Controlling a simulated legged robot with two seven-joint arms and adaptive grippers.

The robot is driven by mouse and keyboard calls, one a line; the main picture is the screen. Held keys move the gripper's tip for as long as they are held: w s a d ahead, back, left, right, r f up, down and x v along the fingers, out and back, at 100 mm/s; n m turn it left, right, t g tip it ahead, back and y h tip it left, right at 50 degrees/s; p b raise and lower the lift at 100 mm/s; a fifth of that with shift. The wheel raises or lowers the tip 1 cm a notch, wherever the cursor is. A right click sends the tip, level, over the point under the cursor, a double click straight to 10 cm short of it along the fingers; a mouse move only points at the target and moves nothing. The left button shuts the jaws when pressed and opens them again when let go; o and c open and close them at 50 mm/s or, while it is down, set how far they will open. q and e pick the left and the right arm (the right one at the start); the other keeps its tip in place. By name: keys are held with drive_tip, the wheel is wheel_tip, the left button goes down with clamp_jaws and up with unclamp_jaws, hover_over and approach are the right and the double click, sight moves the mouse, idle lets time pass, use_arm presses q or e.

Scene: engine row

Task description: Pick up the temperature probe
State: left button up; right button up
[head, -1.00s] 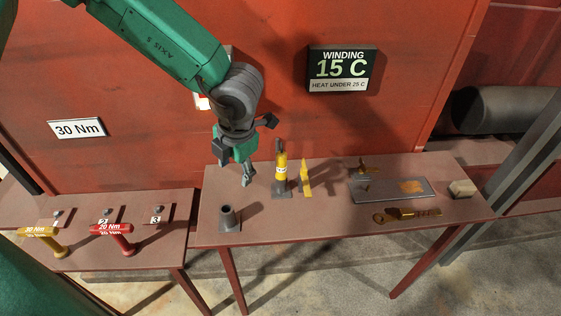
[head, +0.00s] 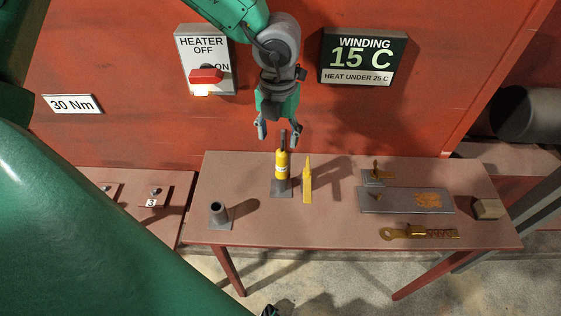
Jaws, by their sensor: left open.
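The temperature probe (head: 282,164) appears to be the yellow cylinder with a dark upper end and a pale label. It stands upright on a small grey base (head: 280,188) on the brown table. My left gripper (head: 277,136) is open and empty, pointing down, with its two grey fingers spread just above the probe's dark tip in the picture. I cannot tell the exact height gap or whether a finger touches the tip. My right gripper does not show clearly.
A yellow pointed piece (head: 307,184) stands close right of the probe. A grey hollow holder (head: 219,214) is at the left. A grey plate (head: 400,200), a brass tool (head: 417,232) and a block (head: 488,208) lie right. The heater switch (head: 207,76) is on the red wall.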

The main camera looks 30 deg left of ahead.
sight(284, 150)
use_arm(q)
drive_tip(key=shift+w+d+f, duration=0.1)
drive_tip(key=shift+d+f, duration=0.2)
drive_tip(key=shift+f, duration=0.2)
drive_tip(key=shift+w+d+f, duration=0.1)
drive_tip(key=shift+d+f, duration=0.2)
drive_tip(key=shift+f, duration=0.2)
drive_tip(key=f, duration=0.4)
drive_tip(key=shift+w+a+f, duration=0.1)
drive_tip(key=shift+a+f, duration=0.1)
drive_tip(key=shift+a, duration=0.1)
drive_tip(key=shift+a+f, duration=0.2)
drive_tip(key=shift+a, duration=0.05)
drive_tip(key=shift+d+r, duration=0.1)
drive_tip(key=shift+d, duration=0.25)
clamp_jaws()
drive_tip(key=shift+d, duration=0.15)
